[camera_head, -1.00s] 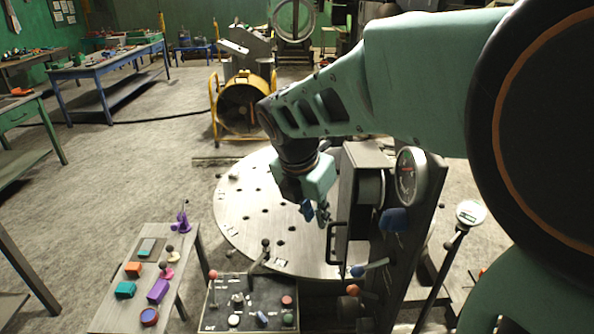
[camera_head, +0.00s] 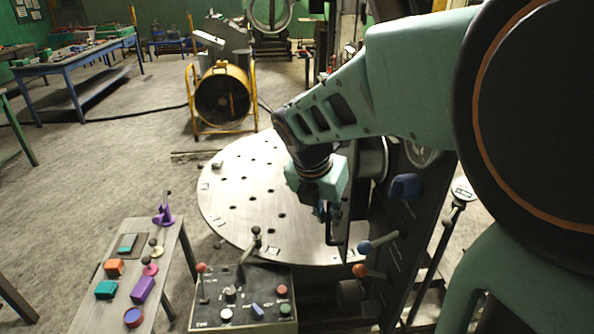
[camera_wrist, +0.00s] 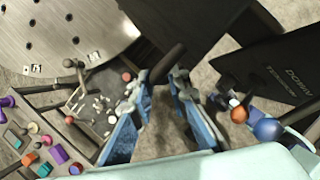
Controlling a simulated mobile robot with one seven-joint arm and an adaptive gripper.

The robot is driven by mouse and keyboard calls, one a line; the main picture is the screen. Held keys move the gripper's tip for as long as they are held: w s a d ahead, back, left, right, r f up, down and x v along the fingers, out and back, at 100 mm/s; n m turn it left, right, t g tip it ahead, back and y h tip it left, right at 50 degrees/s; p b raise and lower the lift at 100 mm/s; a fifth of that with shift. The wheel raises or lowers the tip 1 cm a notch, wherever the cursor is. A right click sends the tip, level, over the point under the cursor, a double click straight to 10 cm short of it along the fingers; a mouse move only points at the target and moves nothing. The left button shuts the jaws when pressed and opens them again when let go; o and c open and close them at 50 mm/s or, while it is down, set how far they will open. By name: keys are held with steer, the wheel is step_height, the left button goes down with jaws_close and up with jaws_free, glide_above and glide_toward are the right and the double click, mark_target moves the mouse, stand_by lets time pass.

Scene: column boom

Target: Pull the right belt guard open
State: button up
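The belt guard (camera_head: 359,212) is a dark upright cover on the column, right of the round table. My gripper and wrist hide much of it in the head view. Its black bar handle (camera_head: 330,238) shows just below my gripper (camera_head: 322,212). In the wrist view, my gripper (camera_wrist: 162,80) has its two blue fingers apart. A dark bar (camera_wrist: 170,62), seemingly the handle, shows at the gap between the fingertips. Whether the fingers touch it is unclear. A dark panel (camera_wrist: 195,18) lies beyond the bar.
The round slotted table (camera_head: 235,195) is left of my gripper. A control box (camera_head: 245,300) with levers and buttons stands below it. Blue (camera_head: 378,243) and orange (camera_head: 366,271) knobbed levers stick out close to the guard. A small bench (camera_head: 165,255) holds coloured items.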

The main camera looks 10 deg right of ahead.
steer(key=shift+w+d+f+b, duration=0.15)
steer(key=shift+f+b, duration=0.15)
steer(key=shift+f, duration=0.25)
jaws_close()
